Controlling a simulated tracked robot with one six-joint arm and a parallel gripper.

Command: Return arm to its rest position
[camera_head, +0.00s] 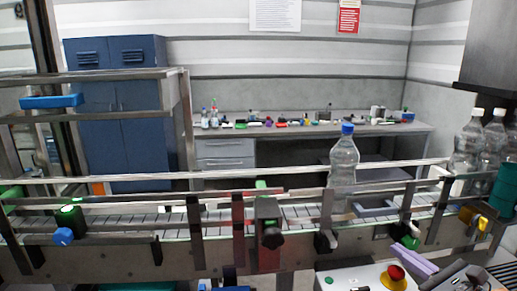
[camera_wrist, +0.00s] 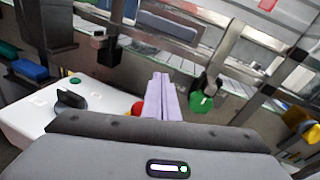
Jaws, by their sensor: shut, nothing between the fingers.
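My gripper (camera_head: 402,253) shows at the lower right of the head view, its lilac fingers pointing up and left from a dark body. In the wrist view my gripper (camera_wrist: 159,78) has its two lilac fingers side by side and touching, with nothing between them. The fingers are in front of the conveyor (camera_head: 185,262), near a white control box (camera_head: 345,278) with a red button (camera_head: 396,273). In the wrist view the red button (camera_wrist: 137,108) shows just left of the fingers. Most of my arm is out of view.
A clear bottle with a blue cap (camera_head: 344,160) stands upright on the conveyor. Several white-capped bottles (camera_head: 465,150) stand at the right end. A green knob (camera_wrist: 201,103) is right of the fingers in the wrist view. A bench (camera_head: 225,148) and blue cabinet (camera_head: 115,120) are behind.

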